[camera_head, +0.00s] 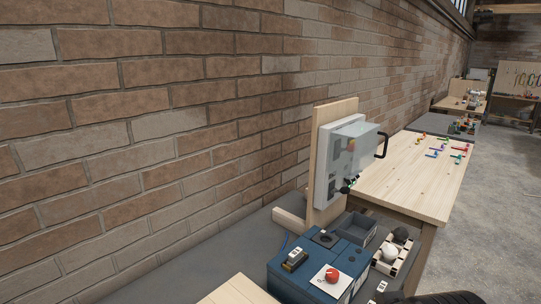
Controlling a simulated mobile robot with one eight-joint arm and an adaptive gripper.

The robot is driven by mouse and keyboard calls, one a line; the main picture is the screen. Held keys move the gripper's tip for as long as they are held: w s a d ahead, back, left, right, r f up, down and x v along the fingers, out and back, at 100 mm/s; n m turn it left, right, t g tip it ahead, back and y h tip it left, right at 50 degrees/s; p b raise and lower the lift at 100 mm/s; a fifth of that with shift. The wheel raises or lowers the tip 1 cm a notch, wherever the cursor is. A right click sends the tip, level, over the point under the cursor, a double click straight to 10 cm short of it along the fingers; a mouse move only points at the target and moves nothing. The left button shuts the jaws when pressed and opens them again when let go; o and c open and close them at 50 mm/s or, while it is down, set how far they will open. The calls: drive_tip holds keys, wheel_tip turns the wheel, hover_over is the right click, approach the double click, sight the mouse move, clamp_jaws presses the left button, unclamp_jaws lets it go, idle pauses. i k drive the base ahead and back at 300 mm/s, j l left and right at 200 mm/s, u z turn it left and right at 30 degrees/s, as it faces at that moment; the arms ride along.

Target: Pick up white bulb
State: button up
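A small round white object, which looks like the white bulb (390,253), sits in a light wooden crate (386,269) with compartments, at the lower right of the head view. A dark round bulb-like object (400,235) sits behind it in the same crate. The crate stands to the right of a blue box (315,262). A black rounded shape at the bottom right edge may be part of my arm. My gripper's fingers do not show.
The blue box carries a red knob (332,275). A grey panel box (345,160) with a clear cover and black handle stands upright on a wooden board behind it. A wooden table (405,180) with small coloured items lies beyond. A brick wall closes the left; grey floor is open at right.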

sight(401, 234)
drive_tip(key=l+z, duration=0.45)
drive_tip(key=i+l+z, duration=0.1)
drive_tip(key=z, duration=0.35)
drive_tip(key=i+l+z, duration=0.15)
drive_tip(key=l+z, duration=0.3)
drive_tip(key=j, duration=0.1)
